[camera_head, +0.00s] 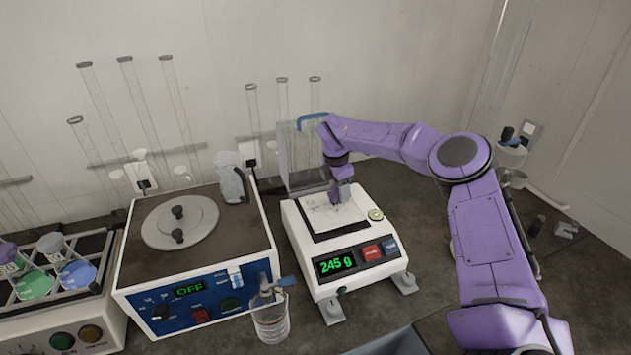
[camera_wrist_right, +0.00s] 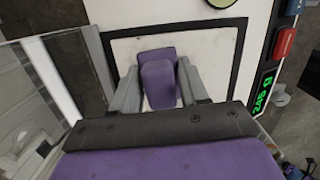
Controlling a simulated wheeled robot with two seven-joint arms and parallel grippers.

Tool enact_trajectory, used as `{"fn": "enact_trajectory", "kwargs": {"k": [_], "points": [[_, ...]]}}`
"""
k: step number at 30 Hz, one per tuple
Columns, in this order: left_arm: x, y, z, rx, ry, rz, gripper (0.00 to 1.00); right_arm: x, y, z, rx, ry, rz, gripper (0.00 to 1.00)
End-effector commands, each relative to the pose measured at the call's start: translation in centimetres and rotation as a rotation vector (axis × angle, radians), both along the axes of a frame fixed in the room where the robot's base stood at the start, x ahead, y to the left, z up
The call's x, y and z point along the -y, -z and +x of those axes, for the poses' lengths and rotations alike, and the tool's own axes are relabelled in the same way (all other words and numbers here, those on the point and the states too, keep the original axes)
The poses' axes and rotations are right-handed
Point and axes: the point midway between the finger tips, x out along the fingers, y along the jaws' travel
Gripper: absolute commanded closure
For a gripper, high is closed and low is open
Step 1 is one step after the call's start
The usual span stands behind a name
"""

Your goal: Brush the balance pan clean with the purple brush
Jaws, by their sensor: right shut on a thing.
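The balance (camera_head: 345,270) is a white box whose display reads 245 g. Its pan (camera_head: 317,213) is a pale square with a dark border and faint specks on it. The pan (camera_wrist_right: 215,50) also shows in the right wrist view. My right gripper (camera_head: 338,193) is over the pan in the head view. In the right wrist view, my right gripper (camera_wrist_right: 160,95) is shut on the purple brush (camera_wrist_right: 160,78), which lies between its fingers above the pan. Bristles are hidden, and I cannot tell whether they touch the pan. My left gripper is not in view.
A clear shield (camera_head: 300,155) stands behind the balance. To the left is a machine (camera_head: 185,280) with a round lid, its display reading OFF. A clear bottle (camera_head: 270,318) stands in front. A rack with coloured lids (camera_head: 55,280) is at far left.

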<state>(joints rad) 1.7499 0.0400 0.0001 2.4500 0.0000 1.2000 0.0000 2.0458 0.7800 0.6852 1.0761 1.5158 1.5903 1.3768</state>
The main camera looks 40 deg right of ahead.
Motion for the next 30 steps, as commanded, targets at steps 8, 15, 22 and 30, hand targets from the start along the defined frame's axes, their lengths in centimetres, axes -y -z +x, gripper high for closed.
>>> {"fn": "enact_trajectory", "kwargs": {"k": [8, 15, 22, 30], "points": [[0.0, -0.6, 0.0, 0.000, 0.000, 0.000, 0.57, 2.2, -0.7, -0.4, -0.001, 0.005, -0.001, 0.80], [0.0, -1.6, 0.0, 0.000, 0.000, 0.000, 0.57, 2.1, -3.8, -0.4, 0.000, 0.005, 0.000, 0.80], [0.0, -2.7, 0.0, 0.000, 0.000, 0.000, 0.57, 2.0, -5.8, -0.4, 0.000, 0.004, 0.000, 0.80], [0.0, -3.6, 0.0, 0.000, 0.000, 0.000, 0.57, 2.0, -7.8, -0.3, 0.001, 0.004, 0.000, 0.80]]}}
